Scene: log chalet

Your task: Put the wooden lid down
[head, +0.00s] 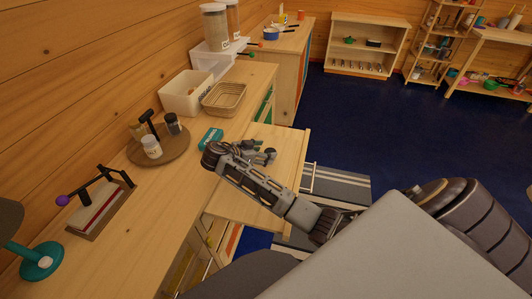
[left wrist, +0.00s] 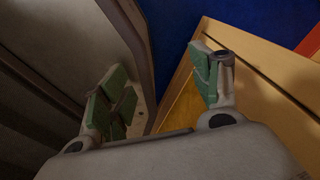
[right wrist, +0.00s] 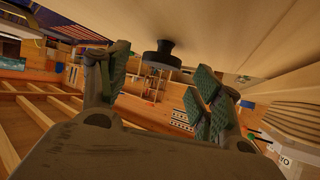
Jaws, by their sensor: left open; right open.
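In the right wrist view a large pale wooden surface (right wrist: 240,30) fills the top, with a dark round knob (right wrist: 162,54) on it. It looks like the wooden lid, but I cannot be sure. My right gripper (right wrist: 158,82) is open and empty, with the knob beyond its fingertips and apart from them. In the head view my right gripper (head: 266,155) is over a pale wooden panel (head: 285,138) beside the counter; no knob shows there. My left gripper (left wrist: 163,85) is open and empty beside a wooden edge. It does not show in the head view.
The counter (head: 165,190) runs along the log wall. It carries a round tray (head: 178,158) with jars, a teal box (head: 210,138), a wicker basket (head: 224,99) and a white bin (head: 186,93). A metal handle (head: 311,178) sits right of the panel. Blue floor (head: 370,125) is clear beyond.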

